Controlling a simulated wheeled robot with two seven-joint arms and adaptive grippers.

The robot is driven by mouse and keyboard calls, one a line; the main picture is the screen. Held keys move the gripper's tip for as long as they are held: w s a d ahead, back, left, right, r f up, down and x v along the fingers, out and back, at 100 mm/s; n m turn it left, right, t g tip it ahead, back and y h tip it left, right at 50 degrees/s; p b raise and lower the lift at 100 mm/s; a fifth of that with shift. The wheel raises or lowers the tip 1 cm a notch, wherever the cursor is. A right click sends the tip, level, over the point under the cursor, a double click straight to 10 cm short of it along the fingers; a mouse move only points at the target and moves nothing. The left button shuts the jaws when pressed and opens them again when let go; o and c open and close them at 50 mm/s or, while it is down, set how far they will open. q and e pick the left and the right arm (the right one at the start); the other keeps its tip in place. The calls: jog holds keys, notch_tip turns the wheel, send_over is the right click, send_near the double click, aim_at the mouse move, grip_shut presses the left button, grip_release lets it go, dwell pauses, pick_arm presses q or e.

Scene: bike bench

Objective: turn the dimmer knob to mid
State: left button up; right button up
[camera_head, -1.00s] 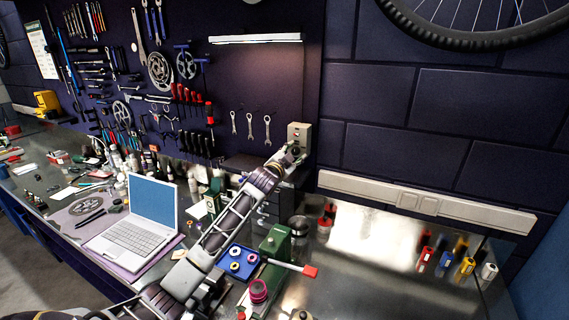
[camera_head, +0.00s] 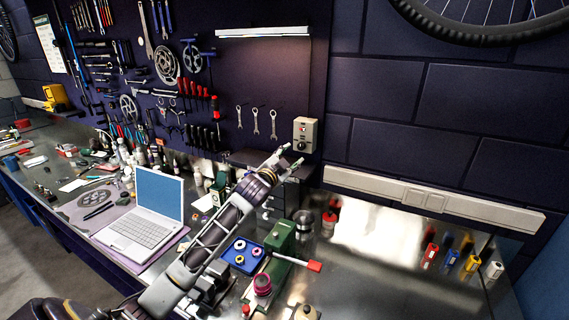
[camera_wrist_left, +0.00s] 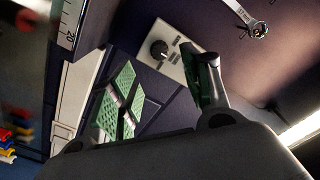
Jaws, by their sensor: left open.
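The dimmer plate (camera_head: 305,133) is a small beige box on the dark wall, under the right end of the lamp. In the left wrist view its black round knob (camera_wrist_left: 159,49) sits on the pale plate (camera_wrist_left: 172,60), with a light pointer mark too small to read. My left gripper (camera_head: 288,154) is open and empty, a little below and left of the plate. In the left wrist view its green-padded fingers (camera_wrist_left: 165,95) stand apart, with the knob beyond them and not touched. My right gripper is not in view.
A lit lamp bar (camera_head: 263,31) hangs above. Wrenches (camera_head: 256,122) hang left of the plate. A white socket rail (camera_head: 430,198) runs along the wall at right. A laptop (camera_head: 150,215), a blue tray (camera_head: 240,254) and a green vise (camera_head: 280,240) stand on the bench below my arm.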

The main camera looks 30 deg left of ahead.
pick_arm(q)
jog(key=shift+s+d, duration=0.15)
jog(key=shift+s, duration=1.6)
